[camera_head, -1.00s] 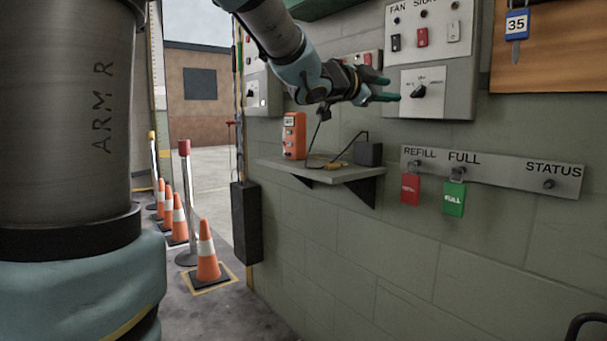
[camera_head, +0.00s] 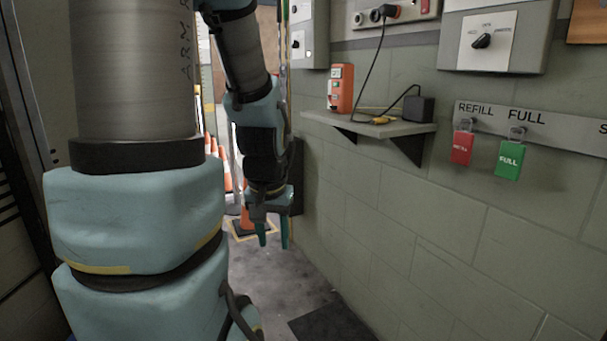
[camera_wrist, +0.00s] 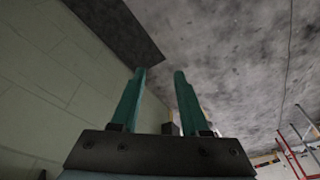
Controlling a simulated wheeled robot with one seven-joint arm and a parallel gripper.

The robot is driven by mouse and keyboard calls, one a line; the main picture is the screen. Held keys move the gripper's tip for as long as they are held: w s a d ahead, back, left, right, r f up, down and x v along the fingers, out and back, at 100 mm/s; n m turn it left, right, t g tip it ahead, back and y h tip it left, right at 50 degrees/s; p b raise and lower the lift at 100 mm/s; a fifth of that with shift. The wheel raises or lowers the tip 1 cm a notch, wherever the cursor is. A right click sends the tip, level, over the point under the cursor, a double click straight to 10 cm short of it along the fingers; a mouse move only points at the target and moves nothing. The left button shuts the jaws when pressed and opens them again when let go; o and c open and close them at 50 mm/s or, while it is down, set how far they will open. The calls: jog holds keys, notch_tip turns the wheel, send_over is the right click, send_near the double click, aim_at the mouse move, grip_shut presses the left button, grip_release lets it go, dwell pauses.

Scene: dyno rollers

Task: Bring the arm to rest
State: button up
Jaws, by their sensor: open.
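My gripper (camera_head: 272,236) hangs with its two green fingers pointing down at the floor, left of the wall shelf. The fingers are apart and nothing is between them. In the wrist view my gripper (camera_wrist: 156,76) is open and empty, with grey floor beyond the fingertips. My upper arm, marked with lettering, and its blue joints fill the left of the head view.
A shelf (camera_head: 365,127) on the block wall holds an orange device (camera_head: 341,89) and a black box (camera_head: 419,109). A red tag (camera_head: 462,148) and a green tag (camera_head: 510,160) hang right of it. Cones (camera_head: 225,170) stand behind my arm. A dark mat (camera_head: 332,324) lies on the floor.

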notch_tip(320, 180, up, 13)
jog(key=s+g+p, duration=0.1)
jog(key=s+p, duration=0.1)
jog(key=p, duration=1.2)
jog(key=shift+s+a+n, duration=0.35)
jog(key=shift+s+n, duration=0.05)
